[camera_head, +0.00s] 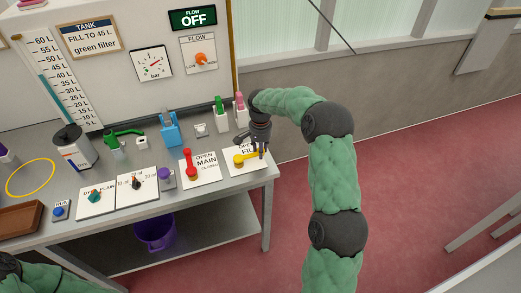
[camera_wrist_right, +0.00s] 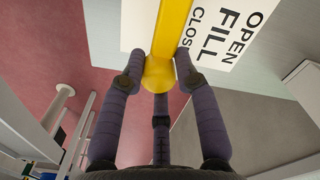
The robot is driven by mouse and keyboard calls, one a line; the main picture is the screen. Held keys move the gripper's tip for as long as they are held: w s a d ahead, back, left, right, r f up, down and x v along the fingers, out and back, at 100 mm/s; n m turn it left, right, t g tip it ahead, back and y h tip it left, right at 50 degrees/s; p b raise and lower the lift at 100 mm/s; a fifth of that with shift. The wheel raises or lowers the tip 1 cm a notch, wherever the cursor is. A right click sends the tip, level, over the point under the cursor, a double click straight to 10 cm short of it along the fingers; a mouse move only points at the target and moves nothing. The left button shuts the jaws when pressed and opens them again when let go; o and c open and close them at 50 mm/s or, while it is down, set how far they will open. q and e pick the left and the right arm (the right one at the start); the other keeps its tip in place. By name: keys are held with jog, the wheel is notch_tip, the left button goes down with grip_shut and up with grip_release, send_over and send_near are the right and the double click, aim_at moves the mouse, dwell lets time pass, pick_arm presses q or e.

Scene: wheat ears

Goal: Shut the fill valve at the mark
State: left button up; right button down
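The fill valve is a yellow lever (camera_head: 248,157) on a white card (camera_head: 240,168) marked "OPEN FILL" at the bench's right end. It points right from its round pivot, crosswise to the raised red main lever. In the right wrist view the yellow lever (camera_wrist_right: 170,32) runs between my fingers, beside the partly hidden word "CLOSED". My right gripper (camera_head: 260,152) is down at the lever's free end, its fingers (camera_wrist_right: 160,65) closed in on both sides of the rounded tip. The flow sign (camera_head: 193,19) reads OFF. The tank scale (camera_head: 50,75) has a teal column; its exact level is unclear. My left gripper is out of view.
The red main lever (camera_head: 189,164) stands left of the fill card. Pink (camera_head: 239,108) and green (camera_head: 221,112) bottles and a blue item (camera_head: 170,132) stand behind. A purple bucket (camera_head: 155,232) is below. Open floor lies to the right.

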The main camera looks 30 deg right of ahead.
jog(key=shift+w+d+n+p, duration=0.1)
jog(key=shift+w+n+p, duration=0.7)
jog(key=shift+n+p, duration=0.4)
jog(key=shift+w+f+n+p, duration=0.1)
jog(key=shift+w+n+p, duration=0.5)
jog(key=shift+w+n, duration=0.55)
jog(key=shift+s, duration=0.2)
jog(key=c, duration=0.9)
grip_release()
jog(key=shift+c, duration=0.2)
notch_tip(320, 180, up, 12)
